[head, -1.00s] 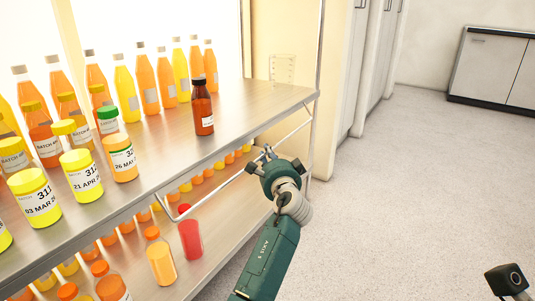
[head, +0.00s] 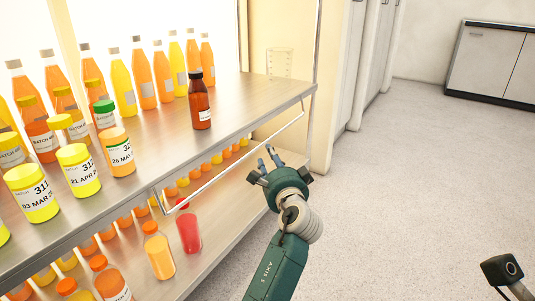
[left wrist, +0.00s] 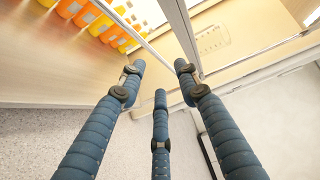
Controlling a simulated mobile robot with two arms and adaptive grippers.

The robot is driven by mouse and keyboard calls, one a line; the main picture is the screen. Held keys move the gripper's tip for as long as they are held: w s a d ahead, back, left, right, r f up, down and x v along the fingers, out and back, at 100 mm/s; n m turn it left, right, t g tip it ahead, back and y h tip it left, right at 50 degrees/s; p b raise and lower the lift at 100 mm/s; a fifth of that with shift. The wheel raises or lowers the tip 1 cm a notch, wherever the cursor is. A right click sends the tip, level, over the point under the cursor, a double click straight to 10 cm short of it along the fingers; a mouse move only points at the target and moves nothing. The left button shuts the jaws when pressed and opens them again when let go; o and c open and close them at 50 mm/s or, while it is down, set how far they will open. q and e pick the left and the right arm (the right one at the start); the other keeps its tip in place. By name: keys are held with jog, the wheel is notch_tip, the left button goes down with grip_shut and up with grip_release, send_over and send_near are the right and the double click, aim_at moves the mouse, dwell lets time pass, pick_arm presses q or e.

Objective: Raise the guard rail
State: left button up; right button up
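The guard rail (head: 215,178) is a thin metal bar that hangs below the front edge of the upper shelf (head: 228,132), slanting from lower left to upper right. My left gripper (head: 272,160) is in front of the shelf, near the right half of the rail. Its dark fingers are spread and hold nothing. In the left wrist view the three fingers (left wrist: 160,72) are apart, with metal bars beyond their tips. I cannot tell whether a finger touches the rail.
A dark brown bottle (head: 200,104) stands near the shelf's front edge. Several juice bottles and yellow-lidded jars (head: 78,172) fill the left of the shelf. More bottles, one red (head: 188,230), stand on the lower shelf (head: 215,245). The floor (head: 400,180) at right is clear.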

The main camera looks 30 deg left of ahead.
pick_arm(q)
jog(key=shift+s+d, duration=0.2)
jog(key=shift+c, duration=0.2)
